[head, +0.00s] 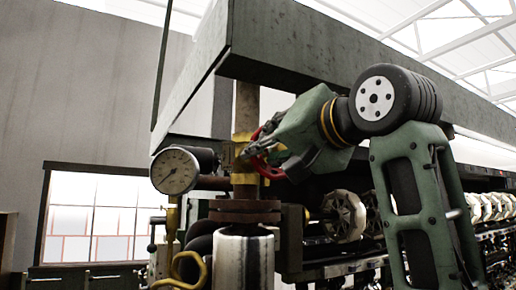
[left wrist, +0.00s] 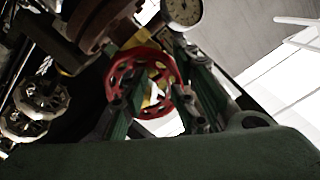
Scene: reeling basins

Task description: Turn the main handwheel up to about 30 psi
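The red handwheel (head: 261,167) sits on the valve beside the vertical pipe in the head view, mostly hidden by my left gripper (head: 276,148). In the left wrist view, the spoked red wheel (left wrist: 141,58) shows between the two spread fingers of my left gripper (left wrist: 160,92). The fingers are apart, at opposite sides of the wheel; I cannot tell whether they touch its rim. The round white pressure gauge (head: 175,171) is left of the pipe, and it also shows in the left wrist view (left wrist: 182,10). Its reading is too small to tell. My right gripper is not in view.
A large grey-green beam (head: 310,48) runs overhead. Brown flanges (head: 244,211) and a silver cylinder (head: 244,262) stand below the valve. A yellow pipe (head: 190,265) is at lower left. Pale reels (head: 345,215) line the machine on the right.

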